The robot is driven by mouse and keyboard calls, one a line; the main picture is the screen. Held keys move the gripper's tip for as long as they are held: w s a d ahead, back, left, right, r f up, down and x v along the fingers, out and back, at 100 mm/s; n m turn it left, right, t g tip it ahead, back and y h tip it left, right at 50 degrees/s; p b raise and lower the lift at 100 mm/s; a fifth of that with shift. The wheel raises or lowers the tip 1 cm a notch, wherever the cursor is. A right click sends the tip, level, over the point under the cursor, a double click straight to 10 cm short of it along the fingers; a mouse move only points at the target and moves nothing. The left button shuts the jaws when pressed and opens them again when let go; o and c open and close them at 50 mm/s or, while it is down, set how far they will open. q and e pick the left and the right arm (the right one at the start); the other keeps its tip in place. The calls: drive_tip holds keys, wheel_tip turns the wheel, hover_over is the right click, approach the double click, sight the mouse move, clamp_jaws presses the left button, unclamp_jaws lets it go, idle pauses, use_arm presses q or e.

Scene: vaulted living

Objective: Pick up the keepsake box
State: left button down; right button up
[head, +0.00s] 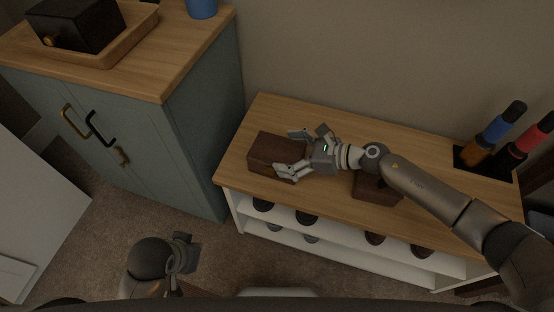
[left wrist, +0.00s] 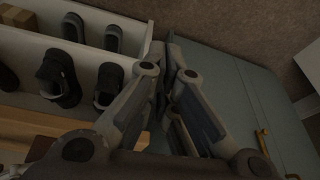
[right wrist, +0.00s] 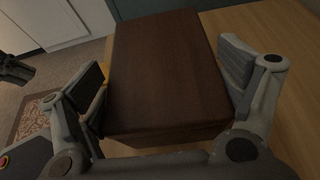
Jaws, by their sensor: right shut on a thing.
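The keepsake box, a dark brown wooden block-like box (head: 268,153), is at the left end of the wooden bench top. My right gripper (head: 291,152) has its fingers on opposite sides of it and is shut on it. In the right wrist view the box (right wrist: 168,75) fills the space between the two fingers (right wrist: 168,90). I cannot tell whether it rests on the top or is slightly raised. My left gripper (head: 187,252) is low in front of the bench, empty, its fingers (left wrist: 168,85) together in the left wrist view.
A second dark brown box (head: 376,190) sits on the bench (head: 340,118), partly under my right arm. Bottles (head: 497,128) stand at the right end. Shoes (left wrist: 60,78) fill the shelf below. A blue-grey cabinet (head: 204,120) bearing a wooden tray (head: 110,55) stands left.

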drive_tip(key=shift+r, duration=0.1)
drive_tip(key=shift+c, duration=0.4)
drive_tip(key=shift+r, duration=0.15)
